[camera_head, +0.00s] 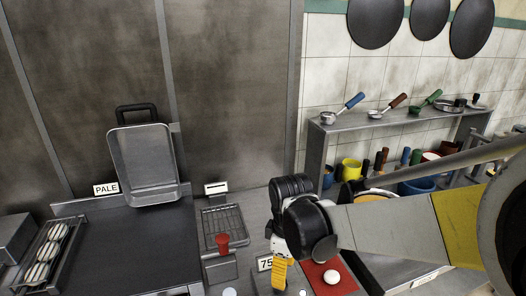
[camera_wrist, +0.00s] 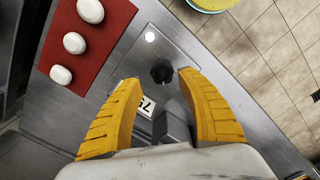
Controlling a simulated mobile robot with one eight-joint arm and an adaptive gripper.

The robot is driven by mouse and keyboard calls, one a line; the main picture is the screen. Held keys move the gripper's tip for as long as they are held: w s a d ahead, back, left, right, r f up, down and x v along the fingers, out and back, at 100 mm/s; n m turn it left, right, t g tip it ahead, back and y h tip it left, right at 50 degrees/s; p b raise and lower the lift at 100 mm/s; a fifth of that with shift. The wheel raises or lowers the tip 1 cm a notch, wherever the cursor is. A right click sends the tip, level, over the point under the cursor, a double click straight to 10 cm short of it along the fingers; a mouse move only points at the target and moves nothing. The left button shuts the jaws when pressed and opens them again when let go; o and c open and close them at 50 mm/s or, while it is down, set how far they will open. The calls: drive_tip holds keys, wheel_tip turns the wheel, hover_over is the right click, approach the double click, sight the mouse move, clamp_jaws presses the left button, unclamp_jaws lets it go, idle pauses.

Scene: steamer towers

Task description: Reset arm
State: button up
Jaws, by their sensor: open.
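My gripper (camera_wrist: 160,115) has yellow padded fingers, spread apart with nothing between them in the wrist view. It hangs above a steel counter with a black knob (camera_wrist: 162,73) and a label partly reading 75 (camera_wrist: 145,103). In the head view, my gripper (camera_head: 281,278) points down near the 75 label (camera_head: 264,264). My dark wrist hides part of the counter behind it. A red mat (camera_wrist: 112,30) with several white round pieces lies beside it, one piece (camera_head: 332,277) showing in the head view.
A steel shelf (camera_head: 385,122) with ladles and pans stands at the back right. A rack of striped buns (camera_head: 46,254) is at left, near a tilted metal tray (camera_head: 144,165) and a PALE sign (camera_head: 106,189). A red cup-like object (camera_head: 223,242) stands by a wire grate (camera_head: 222,220).

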drive_tip(key=s+d+r+m+t, duration=0.6)
drive_tip(key=s+d+r+m, duration=0.4)
drive_tip(key=d+m, duration=0.3)
drive_tip(key=shift+s+r+t, duration=0.25)
drive_tip(key=shift+s+t, duration=0.15)
drive_tip(key=shift+s, duration=0.05)
